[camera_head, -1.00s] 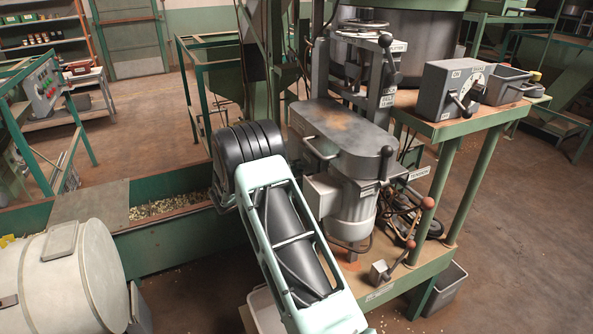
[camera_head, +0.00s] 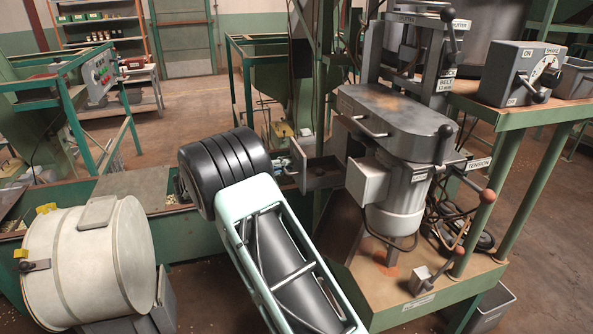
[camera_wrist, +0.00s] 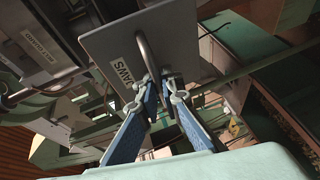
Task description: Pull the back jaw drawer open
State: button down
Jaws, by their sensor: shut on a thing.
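The back jaw drawer (camera_head: 322,172) is a grey open-topped tray that stands out to the left of the grey machine in the head view, with dark stuff inside. In the wrist view its grey front (camera_wrist: 120,40) carries a "JAWS" label and a curved bar handle (camera_wrist: 146,52). My gripper (camera_wrist: 160,80) has its blue fingers shut on the lower part of that handle. In the head view my gripper (camera_head: 284,165) is small beside the drawer front, partly hidden by my black wrist. A second pale box (camera_head: 367,183) sits on the machine's near side.
The grey machine (camera_head: 395,125) stands on a green-framed table with a lever and a tension handle (camera_head: 487,196). A large pale drum (camera_head: 85,255) lies at the lower left. A green trough (camera_head: 180,225) runs behind my arm.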

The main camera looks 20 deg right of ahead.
jog(key=shift+a, duration=0.4)
jog(key=c, duration=2.4)
grip_release()
jog(key=v, duration=1.2)
jog(key=shift+r, duration=0.1)
jog(key=shift+d, duration=0.1)
